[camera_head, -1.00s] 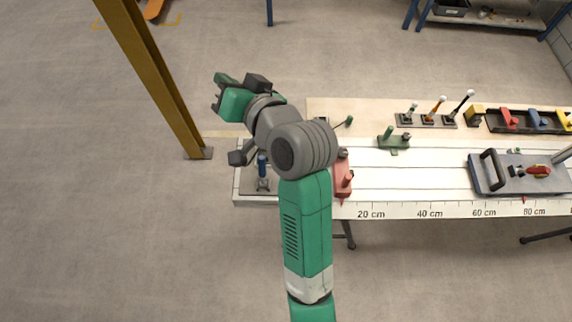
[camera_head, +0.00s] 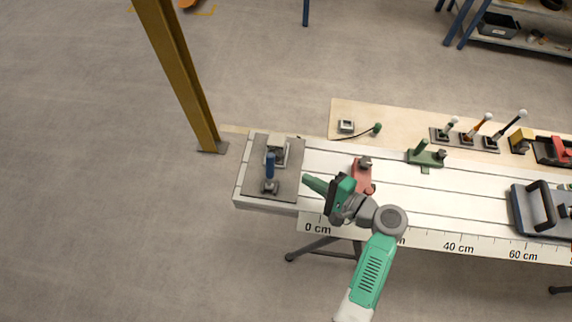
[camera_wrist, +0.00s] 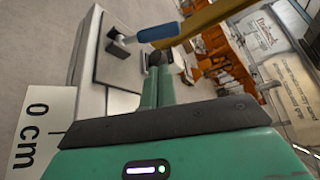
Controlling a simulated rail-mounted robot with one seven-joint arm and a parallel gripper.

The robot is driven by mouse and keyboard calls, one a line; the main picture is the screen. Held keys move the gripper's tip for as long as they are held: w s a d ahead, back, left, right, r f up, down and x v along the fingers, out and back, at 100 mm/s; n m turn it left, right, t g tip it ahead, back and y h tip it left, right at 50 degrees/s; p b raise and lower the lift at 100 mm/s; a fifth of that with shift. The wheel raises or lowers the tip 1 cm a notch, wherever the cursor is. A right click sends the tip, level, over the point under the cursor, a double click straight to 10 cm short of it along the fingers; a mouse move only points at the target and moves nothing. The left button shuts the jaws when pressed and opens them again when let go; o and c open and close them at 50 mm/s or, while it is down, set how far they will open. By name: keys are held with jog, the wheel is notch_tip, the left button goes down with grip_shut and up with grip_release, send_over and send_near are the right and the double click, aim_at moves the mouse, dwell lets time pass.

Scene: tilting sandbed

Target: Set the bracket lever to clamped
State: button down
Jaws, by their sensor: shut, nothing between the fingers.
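The bracket lever, with a blue handle (camera_head: 270,163) on a small metal base (camera_head: 269,187), stands on a grey plate (camera_head: 253,187) at the left end of the white bench. A light metal bracket (camera_head: 283,152) sits just behind it. My gripper (camera_head: 308,182) is shut and empty, to the right of the lever and apart from it, its fingers pointing left. In the wrist view the shut green fingers (camera_wrist: 157,85) reach toward the blue handle (camera_wrist: 160,32), which lies beyond their tips. A dark thing near the fingertips in that view is unclear.
A red block with a dark knob (camera_head: 362,174) stands close behind my gripper. A green fixture (camera_head: 425,157) and several upright levers (camera_head: 472,133) are farther right. A yellow post (camera_head: 181,82) rises behind the plate's left side. The floor left of the bench is clear.

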aim_at(270, 171)
jog(key=b+x, duration=0.1)
jog(key=x, duration=0.9)
jog(key=shift+a, duration=0.1)
